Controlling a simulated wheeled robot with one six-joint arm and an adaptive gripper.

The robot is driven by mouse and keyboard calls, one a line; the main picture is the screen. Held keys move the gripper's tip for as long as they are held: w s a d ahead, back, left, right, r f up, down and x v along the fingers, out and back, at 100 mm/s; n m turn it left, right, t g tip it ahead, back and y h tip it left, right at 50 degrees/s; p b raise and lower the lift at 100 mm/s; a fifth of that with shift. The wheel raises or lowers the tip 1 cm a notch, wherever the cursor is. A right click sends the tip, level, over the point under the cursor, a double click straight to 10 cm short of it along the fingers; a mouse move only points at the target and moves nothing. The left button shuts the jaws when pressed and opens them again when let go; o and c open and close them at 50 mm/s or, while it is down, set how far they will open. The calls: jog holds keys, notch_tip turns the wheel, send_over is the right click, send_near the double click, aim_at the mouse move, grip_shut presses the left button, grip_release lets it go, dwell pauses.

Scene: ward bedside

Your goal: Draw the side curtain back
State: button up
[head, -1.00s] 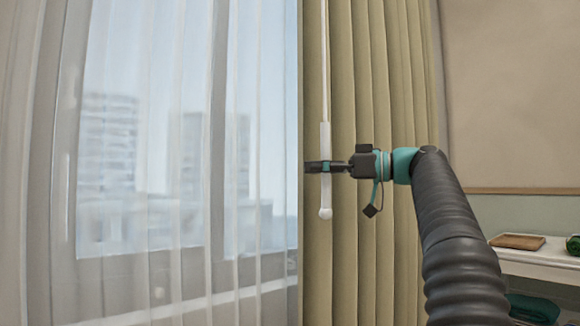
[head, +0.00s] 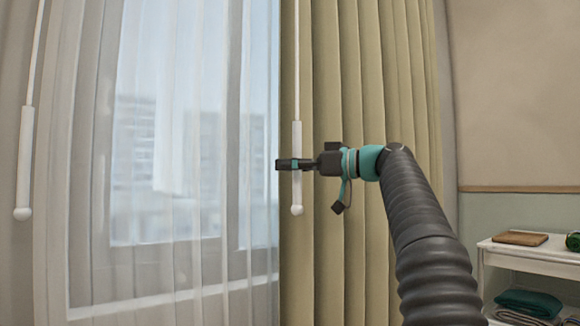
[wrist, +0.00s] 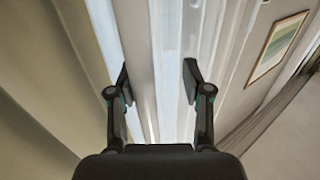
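The olive side curtain (head: 360,110) hangs in folds at the right of the window in the head view. A white wand (head: 297,135) hangs near its left edge, with a round knob at the bottom. My gripper (head: 284,165) points left across the lower part of this wand, and one finger covers part of it. In the wrist view the two fingers of my gripper (wrist: 157,80) stand well apart. A pale upright band lies between them; I cannot tell whether it is the wand. Contact between wand and fingers is not clear.
A sheer curtain (head: 170,220) covers the window at left. A second white wand (head: 25,150) hangs at the far left. A shelf unit (head: 545,256) at right holds a brown tray-like item (head: 521,238) and folded teal cloth (head: 530,303).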

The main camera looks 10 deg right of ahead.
jog(key=shift+s, duration=0.1)
jog(key=v, duration=1.6)
dwell(1.3)
jog(key=shift+a, duration=0.15)
